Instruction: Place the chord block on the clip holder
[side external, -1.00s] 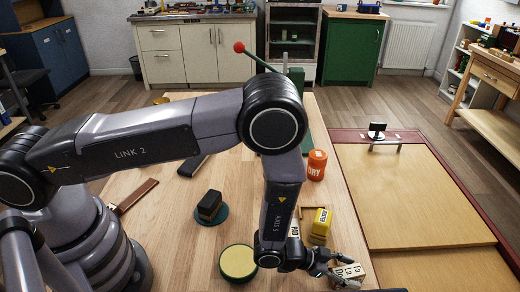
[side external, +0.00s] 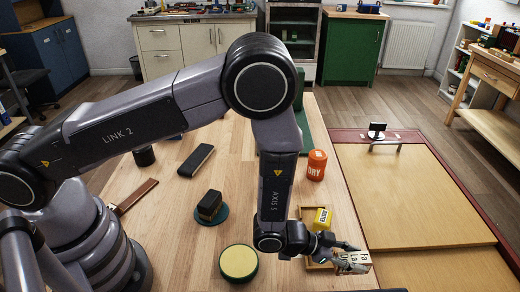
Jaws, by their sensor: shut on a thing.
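The chord block (side external: 353,262) is a pale block with printed letters such as "Fa", "La" and "Do". It is at the lower right, by the table's right edge. My gripper (side external: 336,257) is shut on it, with the block sticking out to the right past the fingers. I cannot tell how high it is above the surface. A small black stand (side external: 377,130) with a dark upright plate is on the far end of the red-edged board; it may be the clip holder, but I cannot tell for sure.
A yellow block (side external: 322,219) sits in a wooden tray (side external: 307,209) beside my wrist. An orange "DRY" can (side external: 317,165) stands behind it. A round yellow-green pad (side external: 239,262) and a dark block on a teal disc (side external: 212,215) are left. The wooden board (side external: 420,200) is mostly bare.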

